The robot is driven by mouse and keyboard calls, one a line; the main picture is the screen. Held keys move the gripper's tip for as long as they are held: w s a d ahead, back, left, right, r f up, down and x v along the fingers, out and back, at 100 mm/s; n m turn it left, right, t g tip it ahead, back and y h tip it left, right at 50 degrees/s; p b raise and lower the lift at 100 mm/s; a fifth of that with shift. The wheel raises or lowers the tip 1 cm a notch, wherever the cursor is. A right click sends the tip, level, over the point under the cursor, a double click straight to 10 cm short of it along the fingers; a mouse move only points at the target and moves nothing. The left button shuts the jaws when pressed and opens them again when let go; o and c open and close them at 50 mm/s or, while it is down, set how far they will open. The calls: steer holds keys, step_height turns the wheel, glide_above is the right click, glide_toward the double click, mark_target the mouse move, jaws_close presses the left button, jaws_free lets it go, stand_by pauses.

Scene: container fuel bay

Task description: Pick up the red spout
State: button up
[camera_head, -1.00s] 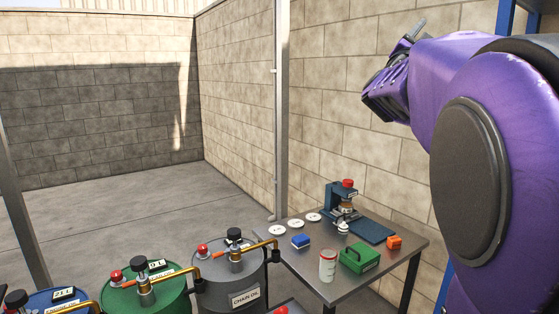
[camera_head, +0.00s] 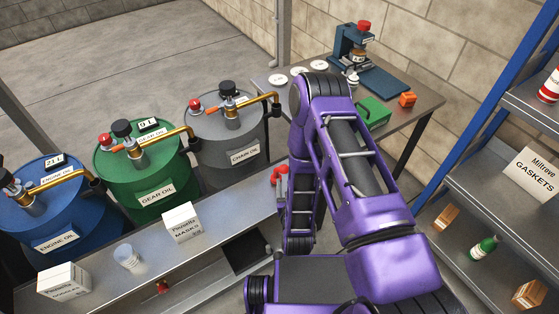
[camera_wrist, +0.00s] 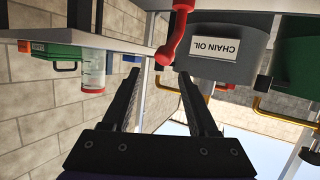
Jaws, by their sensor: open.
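The red spout (camera_wrist: 176,38) is a curved red piece at the top middle of the wrist view, beyond my fingertips and between their lines. In the head view a red piece (camera_head: 279,171), which looks like the same spout, shows at the bench's right end, just left of my arm. My gripper (camera_wrist: 158,76) is open and empty in the wrist view, apart from the spout. In the head view my arm hides the gripper and perhaps part of the spout.
Blue (camera_head: 62,205), green (camera_head: 150,165) and grey (camera_head: 228,130) oil drums with brass taps stand behind the metal bench (camera_head: 205,262). A mask box (camera_head: 182,223) and a cup (camera_head: 128,257) stand on it. A side table (camera_head: 425,105) and shelf rack (camera_head: 485,205) lie right.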

steer(key=s+a+f+g, duration=0.1)
steer(key=s+a+f, duration=0.1)
steer(key=s+f, duration=0.1)
steer(key=m+b, duration=0.1)
steer(key=b, duration=0.1)
glide_toward(277, 175)
steer(key=x, duration=0.6)
steer(key=shift+w+d+r, duration=0.1)
steer(key=shift+d+r, duration=0.05)
steer(key=shift+r, duration=0.2)
steer(key=shift+a+f+b+x, duration=0.15)
steer(key=shift+b+x, duration=0.1)
steer(key=shift+x, duration=1.1)
steer(key=shift+a+f+b+x, duration=0.1)
steer(key=shift+f+b+x, duration=0.1)
steer(key=shift+x, duration=1.15)
steer(key=shift+r, duration=0.1)
steer(key=shift+c, duration=0.2)
jaws_close()
